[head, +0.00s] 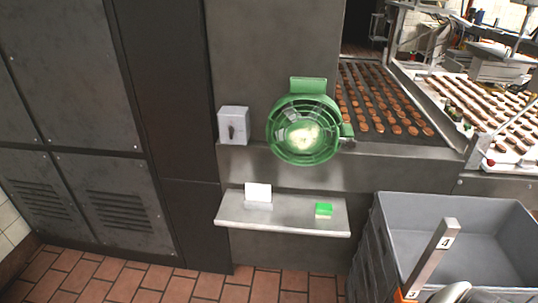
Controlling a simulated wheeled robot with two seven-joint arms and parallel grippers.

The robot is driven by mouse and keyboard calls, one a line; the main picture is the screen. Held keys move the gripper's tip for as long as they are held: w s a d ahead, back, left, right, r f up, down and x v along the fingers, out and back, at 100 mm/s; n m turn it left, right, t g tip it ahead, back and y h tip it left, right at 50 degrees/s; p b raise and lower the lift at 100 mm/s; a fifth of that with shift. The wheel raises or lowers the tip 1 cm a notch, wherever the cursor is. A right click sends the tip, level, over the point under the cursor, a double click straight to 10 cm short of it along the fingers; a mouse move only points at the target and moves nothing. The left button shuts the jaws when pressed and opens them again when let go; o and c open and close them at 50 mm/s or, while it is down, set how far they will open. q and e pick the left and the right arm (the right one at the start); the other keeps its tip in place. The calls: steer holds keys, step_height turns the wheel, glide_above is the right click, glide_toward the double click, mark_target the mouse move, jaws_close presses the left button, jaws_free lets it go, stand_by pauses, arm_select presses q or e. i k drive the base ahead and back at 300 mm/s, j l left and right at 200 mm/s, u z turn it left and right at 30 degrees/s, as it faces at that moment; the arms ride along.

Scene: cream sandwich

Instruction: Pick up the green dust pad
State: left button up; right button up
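The green dust pad (324,209) is a small block with a bright green top and a paler lower edge. It lies on the right part of a narrow metal shelf (285,222) fixed to the front of the grey machine. Nothing is touching the pad except the shelf under it.
A white card-like item (258,192) stands on the shelf's left part. A round green caged device (303,150) and a grey switch box (233,125) are above. A large grey crate (400,212) is at right. Biscuit rows (385,100) lie behind. Tiled floor is below.

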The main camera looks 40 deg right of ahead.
mark_target(322, 210)
steer(key=z, duration=0.75)
